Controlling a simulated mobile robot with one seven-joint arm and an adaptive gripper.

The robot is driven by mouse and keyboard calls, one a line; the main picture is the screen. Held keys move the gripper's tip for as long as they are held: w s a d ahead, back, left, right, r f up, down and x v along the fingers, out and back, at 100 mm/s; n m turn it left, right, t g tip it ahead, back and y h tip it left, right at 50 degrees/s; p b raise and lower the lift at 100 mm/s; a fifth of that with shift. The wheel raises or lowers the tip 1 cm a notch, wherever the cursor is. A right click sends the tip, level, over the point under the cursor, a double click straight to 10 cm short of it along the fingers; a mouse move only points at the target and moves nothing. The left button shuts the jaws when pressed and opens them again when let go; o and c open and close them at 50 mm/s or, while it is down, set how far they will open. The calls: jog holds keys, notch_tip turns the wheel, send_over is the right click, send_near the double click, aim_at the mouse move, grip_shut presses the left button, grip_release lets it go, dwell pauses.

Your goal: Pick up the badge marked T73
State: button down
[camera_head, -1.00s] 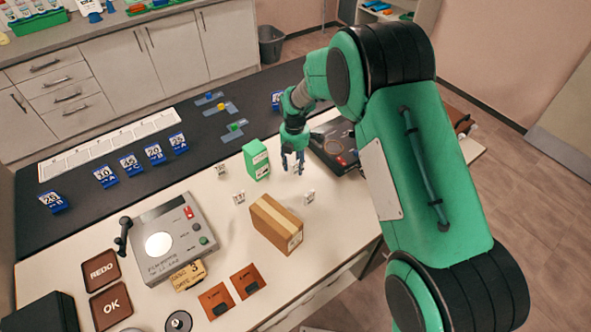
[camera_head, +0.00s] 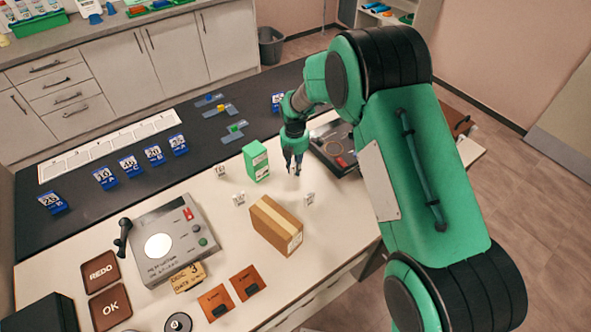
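No marking T73 can be read in this view. Three small white tags with tiny dark print stand on the white table: one (camera_head: 221,170) left of the green box, one (camera_head: 238,199) left of the cardboard box, and one (camera_head: 309,198) right of it. Which of them, if any, is the T73 badge I cannot tell. My gripper (camera_head: 294,168) points down, right of the green box and above and behind the right-hand tag, apart from it. Its fingers look close together, with no object visible between them, but their gap is too small to judge.
A green box (camera_head: 256,161) and a cardboard box (camera_head: 275,226) stand near my gripper. A dark device (camera_head: 335,150) lies right of it. A grey device with a lit disc (camera_head: 172,240), brown pads and several blue number cards occupy the left. Bare table separates the tags.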

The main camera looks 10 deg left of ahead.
dwell(0.3)
jog(key=shift+r+p, duration=0.95)
jog(key=shift+r, duration=4.05)
